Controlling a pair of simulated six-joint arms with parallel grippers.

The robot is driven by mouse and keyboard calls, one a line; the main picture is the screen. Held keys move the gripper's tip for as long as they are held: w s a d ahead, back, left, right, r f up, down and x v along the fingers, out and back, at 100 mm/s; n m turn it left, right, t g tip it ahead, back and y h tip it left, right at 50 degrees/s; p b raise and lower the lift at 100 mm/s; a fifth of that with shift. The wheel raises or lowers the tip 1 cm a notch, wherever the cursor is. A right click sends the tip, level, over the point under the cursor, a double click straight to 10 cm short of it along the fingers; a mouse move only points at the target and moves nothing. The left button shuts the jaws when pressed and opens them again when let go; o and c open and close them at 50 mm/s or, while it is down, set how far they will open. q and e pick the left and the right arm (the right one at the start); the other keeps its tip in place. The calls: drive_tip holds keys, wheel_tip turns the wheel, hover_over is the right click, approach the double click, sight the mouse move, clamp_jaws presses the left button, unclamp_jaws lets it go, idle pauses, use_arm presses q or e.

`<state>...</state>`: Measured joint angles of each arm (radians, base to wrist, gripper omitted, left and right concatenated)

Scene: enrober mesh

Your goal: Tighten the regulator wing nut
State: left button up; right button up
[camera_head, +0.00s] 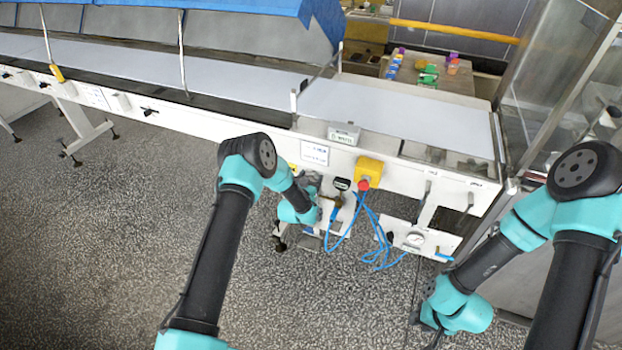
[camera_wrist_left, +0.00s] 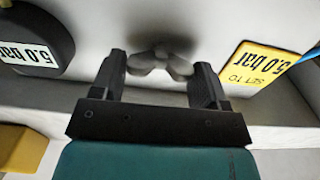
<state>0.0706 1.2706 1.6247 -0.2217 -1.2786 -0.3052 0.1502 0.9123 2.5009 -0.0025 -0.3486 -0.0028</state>
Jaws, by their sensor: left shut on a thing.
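The regulator wing nut (camera_wrist_left: 160,56) is pale grey with two rounded wings and sits on the white panel, in the left wrist view. My left gripper (camera_wrist_left: 161,66) has one dark finger on each side of it and is shut on its wings. A round black gauge (camera_wrist_left: 35,38) at the left reads 5.0 bar, upside down. A yellow label (camera_wrist_left: 265,66) at the right reads SET TO 5.0 bar. In the head view, my left wrist hides the nut and fingertips. My right arm hangs at the lower right, its fingers not visible.
A yellow box with a red button (camera_head: 366,174) is on the conveyor frame. Blue hoses (camera_head: 372,235) hang right of my left gripper. A lower panel with a round dial (camera_head: 415,240) stands between my arms. Clear speckled floor lies in front.

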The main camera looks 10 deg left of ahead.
use_arm(q)
drive_tip(key=o, duration=0.9)
drive_tip(key=shift+o, duration=0.2)
drive_tip(key=shift+s, duration=0.15)
drive_tip(key=s+a, duration=0.2)
drive_tip(key=s, duration=1.5)
drive_tip(key=shift+a, duration=0.35)
drive_tip(key=s+f+n+g, duration=0.1)
drive_tip(key=s+f+g, duration=0.1)
drive_tip(key=s+g, duration=0.6)
drive_tip(key=s+f+n+g+h, duration=0.1)
drive_tip(key=s+g, duration=0.8)
drive_tip(key=s, duration=0.9)
drive_tip(key=shift+s+d+f+n, duration=0.3)
drive_tip(key=shift+f+n, duration=0.45)
drive_tip(key=shift+n, duration=0.05)
